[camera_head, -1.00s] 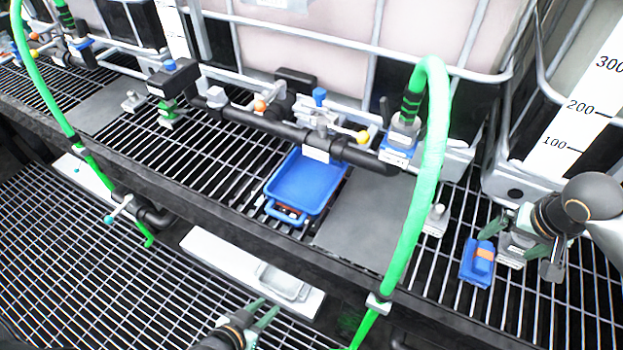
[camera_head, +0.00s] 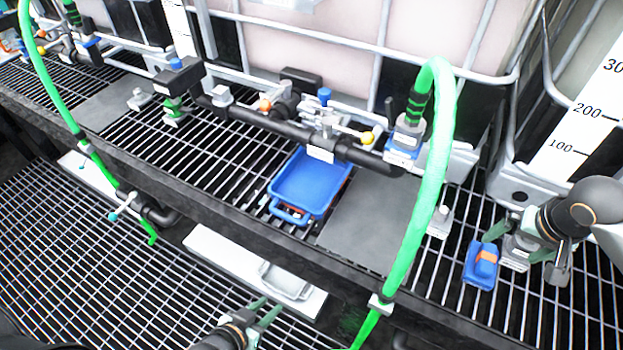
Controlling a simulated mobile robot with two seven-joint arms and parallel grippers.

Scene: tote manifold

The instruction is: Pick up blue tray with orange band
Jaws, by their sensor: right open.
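A small blue tray with an orange band (camera_head: 481,266) lies on the grating at the right. A larger blue tray with a front handle (camera_head: 310,185) sits in the middle under the black pipe, with something orange-red under its edge; I see no band across it. My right gripper (camera_head: 505,240) is open just right of and above the small tray, its fingers pointing left toward it; whether they touch it I cannot tell. My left gripper (camera_head: 264,310) is low at the bottom of the picture, its green fingers apart and empty, away from both trays.
A green hose (camera_head: 432,180) arches between the two trays. The black pipe manifold (camera_head: 280,130) with valves runs behind the larger tray. A grey plate (camera_head: 370,210) lies beside it. A white panel with a handle (camera_head: 240,265) is below the shelf edge.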

